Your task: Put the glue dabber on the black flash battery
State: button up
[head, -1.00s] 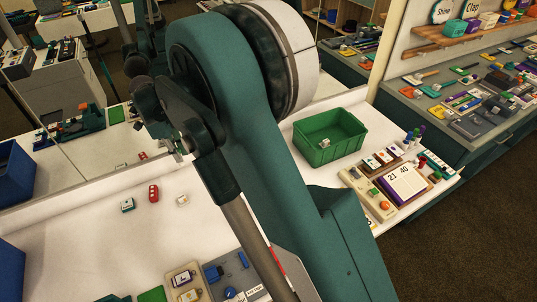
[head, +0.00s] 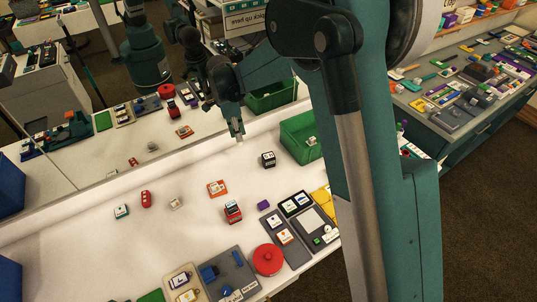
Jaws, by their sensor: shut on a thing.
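A small black block with a pale marking, which looks like the black flash battery (head: 268,159), sits on the white table in the head view, left of the green bin. My gripper (head: 238,134) points down, up and to the left of that block, near the table's back edge and in front of the mirror. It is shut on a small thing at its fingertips. The thing is too small to make out clearly; it may be the glue dabber.
A green bin (head: 300,142) stands right of the black block, with a small pale thing in it. A red-and-black block (head: 233,212), an orange piece (head: 217,188), a red piece (head: 146,199) and a purple block (head: 263,205) lie nearer. Trays line the front edge.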

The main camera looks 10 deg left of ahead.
jog(key=r+p, duration=0.2)
send_over(268, 156)
jog(key=shift+w+d+f, duration=0.1)
notch_tip(268, 156, down, 6)
jog(key=shift+f+b, duration=0.15)
jog(key=shift+b, duration=0.2)
jog(key=shift+f, duration=0.1)
dwell(0.4)
jog(key=shift+f, duration=1.75)
jog(key=shift+f, duration=0.15)
jog(key=o, duration=0.8)
jog(key=shift+r, duration=0.2)
